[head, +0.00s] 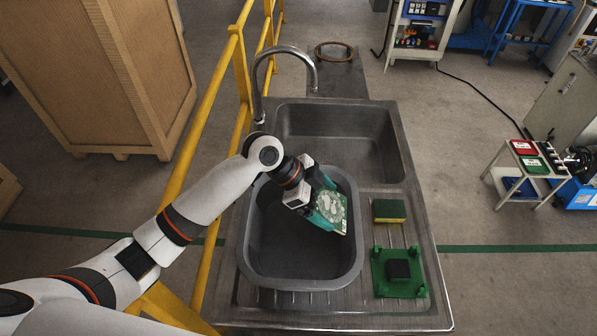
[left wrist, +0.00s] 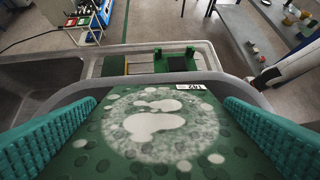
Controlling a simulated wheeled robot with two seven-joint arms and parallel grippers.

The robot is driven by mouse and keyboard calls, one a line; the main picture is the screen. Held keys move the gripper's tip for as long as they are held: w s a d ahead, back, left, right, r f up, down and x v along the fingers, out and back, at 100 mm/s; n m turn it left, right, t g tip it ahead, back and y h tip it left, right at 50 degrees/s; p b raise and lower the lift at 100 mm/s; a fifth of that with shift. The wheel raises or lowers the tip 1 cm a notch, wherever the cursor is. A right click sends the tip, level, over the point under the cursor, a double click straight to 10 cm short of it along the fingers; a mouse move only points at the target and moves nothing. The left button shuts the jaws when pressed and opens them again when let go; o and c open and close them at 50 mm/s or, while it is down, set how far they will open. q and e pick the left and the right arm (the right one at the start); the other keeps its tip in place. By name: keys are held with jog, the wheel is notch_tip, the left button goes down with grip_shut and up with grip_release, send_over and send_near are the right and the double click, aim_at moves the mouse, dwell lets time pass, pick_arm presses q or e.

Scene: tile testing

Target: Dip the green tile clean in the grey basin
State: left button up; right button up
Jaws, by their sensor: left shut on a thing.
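The green tile (head: 334,211) is held by my left gripper (head: 327,204) over the right half of the grey basin (head: 300,278). In the left wrist view the tile (left wrist: 160,150) sits between the two teal fingers. Its face has a large whitish smear with thicker pale blobs, some smaller spots, darker round marks, and a small white label at its far edge. The tile is tilted. I cannot tell how far it is below the basin's rim. The basin's visible floor is dark, and I cannot tell whether it holds liquid. My right gripper is not in view.
A metal sink (head: 340,150) with a curved faucet (head: 285,51) lies behind the basin. A yellow and green sponge (head: 389,210) and a green stand with a black block (head: 398,271) are on the drainboard at right. A yellow railing (head: 210,110) runs along the left.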

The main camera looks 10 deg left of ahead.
pick_arm(q)
jog(key=a+r+m+g+y+p, duration=0.2)
jog(key=a+r+m, duration=0.1)
jog(key=a, duration=0.3)
jog(key=b, duration=0.5)
send_over(298, 243)
notch_tip(298, 243, down, 5)
notch_tip(298, 243, down, 5)
jog(key=b, duration=0.4)
jog(key=shift+f, duration=0.2)
notch_tip(298, 243, down, 8)
jog(key=b, duration=0.6)
jog(key=shift+r+b, duration=0.2)
jog(key=shift+b, duration=0.15)
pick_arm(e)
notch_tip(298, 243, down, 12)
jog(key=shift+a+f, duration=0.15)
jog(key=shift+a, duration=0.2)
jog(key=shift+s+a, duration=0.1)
pick_arm(q)
jog(key=shift+r, duration=0.15)
notch_tip(298, 243, up, 4)
jog(key=p, duration=0.3)
jog(key=shift+p, duration=0.35)
notch_tip(298, 243, up, 13)
jog(key=p, duration=1.1)
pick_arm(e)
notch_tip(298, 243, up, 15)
